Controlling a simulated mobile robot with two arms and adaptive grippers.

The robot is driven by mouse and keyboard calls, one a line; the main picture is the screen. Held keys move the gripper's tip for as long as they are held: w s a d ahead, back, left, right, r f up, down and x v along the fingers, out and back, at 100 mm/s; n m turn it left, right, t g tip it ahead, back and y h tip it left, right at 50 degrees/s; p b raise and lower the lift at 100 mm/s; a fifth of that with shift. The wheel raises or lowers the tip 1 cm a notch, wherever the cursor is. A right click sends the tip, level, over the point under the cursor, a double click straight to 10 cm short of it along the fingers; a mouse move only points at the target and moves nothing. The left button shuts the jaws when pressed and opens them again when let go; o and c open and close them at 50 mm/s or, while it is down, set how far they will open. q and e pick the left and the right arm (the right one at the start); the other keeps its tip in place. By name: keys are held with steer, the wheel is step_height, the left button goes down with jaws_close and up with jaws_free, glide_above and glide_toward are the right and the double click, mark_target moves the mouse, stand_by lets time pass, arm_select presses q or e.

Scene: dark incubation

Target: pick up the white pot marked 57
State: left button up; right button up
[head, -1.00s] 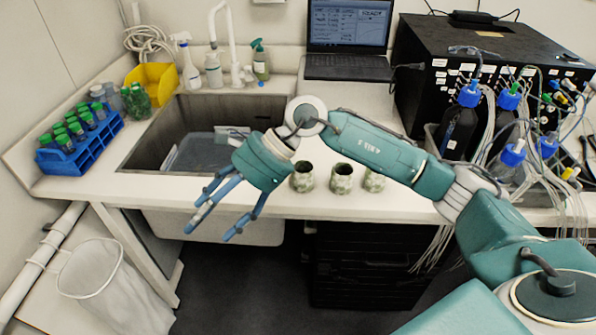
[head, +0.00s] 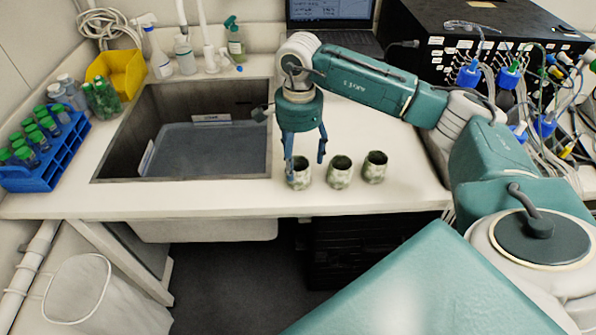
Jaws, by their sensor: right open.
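Three small whitish pots with mottled green sides and dark open tops stand in a row on the counter: a left pot (head: 300,178), a middle pot (head: 340,172) and a right pot (head: 375,167). No number can be read on any of them. My right gripper (head: 306,163) points down, open, with its blue fingers apart. One finger overlaps the left pot in the picture, and the other hangs between the left and middle pots, higher up. I cannot tell whether a finger touches the pot. My left gripper is not in view.
A sink (head: 215,150) lies left of the pots. A blue tube rack (head: 45,160) and yellow bin (head: 115,70) stand farther left. A laptop (head: 330,12) and a black box with tubing (head: 470,45) are behind.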

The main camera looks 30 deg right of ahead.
mark_target(298, 169)
step_height(298, 169, down, 4)
steer(key=shift+r+p, duration=0.25)
steer(key=shift+p, duration=0.6)
steer(key=shift+f, duration=0.3)
steer(key=shift+w+f, duration=0.1)
steer(key=shift+c, duration=0.5)
steer(key=c, duration=1.2)
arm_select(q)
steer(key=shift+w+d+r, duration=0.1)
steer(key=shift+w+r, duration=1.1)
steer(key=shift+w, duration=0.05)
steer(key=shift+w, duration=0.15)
